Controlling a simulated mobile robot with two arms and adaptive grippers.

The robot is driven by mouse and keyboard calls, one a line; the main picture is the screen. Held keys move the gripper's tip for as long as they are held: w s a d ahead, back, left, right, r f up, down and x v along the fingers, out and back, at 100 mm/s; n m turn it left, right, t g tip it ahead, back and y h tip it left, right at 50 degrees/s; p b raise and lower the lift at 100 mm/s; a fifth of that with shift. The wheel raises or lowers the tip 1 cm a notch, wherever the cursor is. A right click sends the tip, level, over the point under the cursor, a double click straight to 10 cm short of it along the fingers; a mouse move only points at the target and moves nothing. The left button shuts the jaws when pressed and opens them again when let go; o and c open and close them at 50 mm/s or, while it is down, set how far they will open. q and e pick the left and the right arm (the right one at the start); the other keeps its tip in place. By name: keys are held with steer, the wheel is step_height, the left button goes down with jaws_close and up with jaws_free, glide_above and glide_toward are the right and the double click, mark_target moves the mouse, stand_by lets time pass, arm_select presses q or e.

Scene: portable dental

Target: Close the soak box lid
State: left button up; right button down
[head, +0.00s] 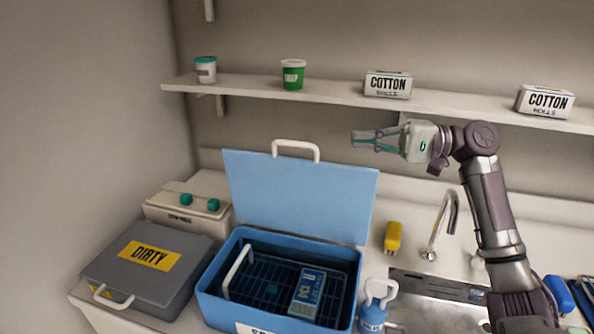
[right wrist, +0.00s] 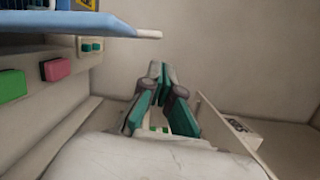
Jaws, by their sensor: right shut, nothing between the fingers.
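The blue soak box (head: 229,308) stands on the counter with its light blue lid (head: 300,190) raised upright at the back. The lid has a white handle (head: 296,144) on its top edge. Inside the box are a dark wire basket with a white handle (head: 237,271) and a blue labelled packet (head: 308,292). My right gripper (head: 354,138) is shut and empty, in the air to the right of the lid's top edge, pointing left. Its closed fingers also show in the right wrist view (right wrist: 158,72). My left gripper is not in view.
A grey DIRTY box (head: 190,258) stands left of the soak box, with a cream unit (head: 187,209) behind it. A blue bottle (head: 372,318), yellow item (head: 393,237) and tap (head: 436,232) are at right. A shelf (head: 330,95) with tubs and cotton boxes runs along the wall above.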

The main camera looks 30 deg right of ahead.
arm_select(q)
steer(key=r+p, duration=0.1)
steer(key=p, duration=0.2)
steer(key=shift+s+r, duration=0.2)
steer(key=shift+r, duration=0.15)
arm_select(e)
steer(key=x, duration=1)
steer(key=shift+w+f, duration=0.15)
steer(key=shift+f, duration=0.3)
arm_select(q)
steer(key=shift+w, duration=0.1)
arm_select(e)
steer(key=shift+d, duration=0.1)
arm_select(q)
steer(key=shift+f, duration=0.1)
